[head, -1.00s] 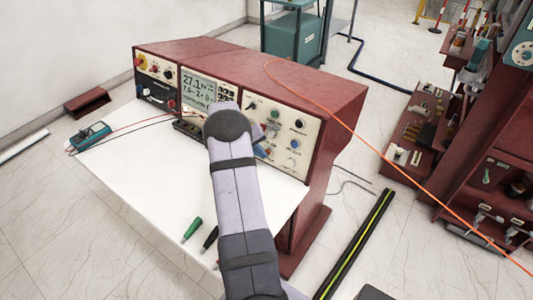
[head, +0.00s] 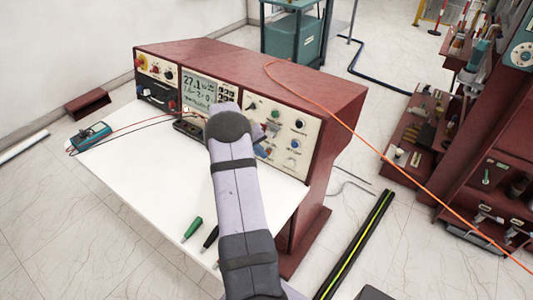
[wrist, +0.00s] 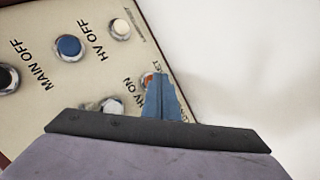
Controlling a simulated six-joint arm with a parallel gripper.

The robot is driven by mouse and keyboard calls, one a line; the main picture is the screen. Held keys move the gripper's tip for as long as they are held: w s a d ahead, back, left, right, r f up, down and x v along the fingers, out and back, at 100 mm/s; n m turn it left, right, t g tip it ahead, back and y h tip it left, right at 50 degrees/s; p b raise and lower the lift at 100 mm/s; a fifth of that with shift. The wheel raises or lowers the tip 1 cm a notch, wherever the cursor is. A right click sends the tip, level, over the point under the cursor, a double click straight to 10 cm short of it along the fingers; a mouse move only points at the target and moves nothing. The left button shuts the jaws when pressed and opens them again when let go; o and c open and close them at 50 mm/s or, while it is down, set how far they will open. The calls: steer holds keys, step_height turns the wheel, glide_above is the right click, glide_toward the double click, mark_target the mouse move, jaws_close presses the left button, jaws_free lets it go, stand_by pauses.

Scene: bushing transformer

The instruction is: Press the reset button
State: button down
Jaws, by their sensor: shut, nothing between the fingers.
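The control panel (wrist: 95,75) fills the left of the wrist view, with printed labels and round buttons. An orange-red button (wrist: 148,78) shows only in part beside my fingers; a partly covered label ending in "ET" is printed close to it. My gripper (wrist: 161,80) is shut and empty, its blue-grey fingertips over the panel at this button. I cannot tell whether they touch it. In the head view the panel (head: 306,124) is on the right front of the red console, and my arm hides part of it and most of my gripper.
A blue HV OFF button (wrist: 68,46), a white button (wrist: 120,28) and a black button (wrist: 6,78) are nearby on the panel. The white desk top (head: 135,165) holds a teal multimeter (head: 91,136) and a green probe (head: 192,229). An orange cable (head: 400,170) crosses over the console.

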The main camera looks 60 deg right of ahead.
steer(key=shift+s+d+f, duration=0.2)
steer(key=shift+s+f, duration=0.05)
steer(key=shift+a+f+b, duration=0.25)
steer(key=shift+a+b, duration=0.05)
steer(key=shift+b, duration=0.15)
steer(key=shift+a, duration=0.15)
steer(key=shift+a, duration=0.2)
steer(key=shift+w+a+r+b, duration=0.1)
steer(key=shift+a+r+b, duration=0.1)
steer(key=shift+a, duration=0.45)
steer(key=shift+a+r+b, duration=0.15)
steer(key=shift+a+r, duration=0.05)
steer(key=shift+a, duration=0.4)
steer(key=shift+w+a+r+b, duration=0.1)
steer(key=shift+a+r+b, duration=0.1)
steer(key=shift+a, duration=0.45)
